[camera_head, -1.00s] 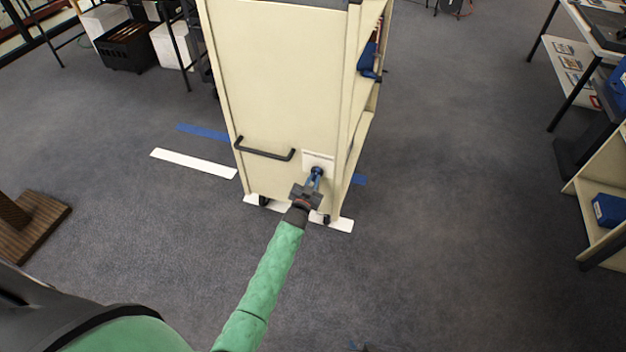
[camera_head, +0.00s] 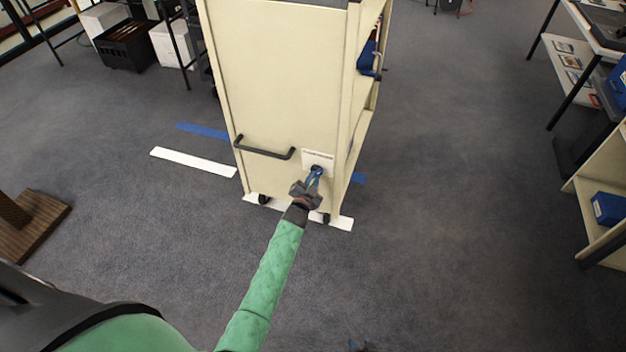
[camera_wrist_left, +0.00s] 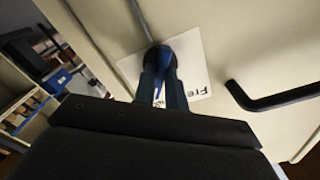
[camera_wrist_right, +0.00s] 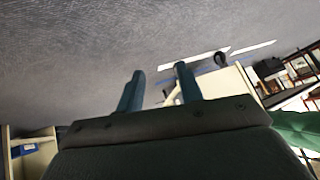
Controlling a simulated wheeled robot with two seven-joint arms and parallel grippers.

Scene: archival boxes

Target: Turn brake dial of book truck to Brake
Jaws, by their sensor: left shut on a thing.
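The book truck (camera_head: 285,90) is a tall cream cart, upright on the carpet, with its end panel facing me. A white label plate (camera_head: 318,157) low on that panel's right carries the dark-hubbed blue brake dial (camera_wrist_left: 183,50). In the left wrist view, part of a word, "Fre", shows on the plate; the rest is hidden. My left gripper (camera_head: 314,178) is shut on the dial, with its wrist rolled; its fingers also show in the left wrist view (camera_wrist_left: 161,90). The dial's exact pointing is hard to read. My right gripper (camera_wrist_right: 160,85) is open and empty, low over the floor.
A black handle (camera_head: 264,152) sticks out left of the dial. White tape (camera_head: 194,163) and blue tape (camera_head: 203,131) mark the floor. A cream shelf with a blue box (camera_head: 608,209) stands at the right. The carpet between is clear.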

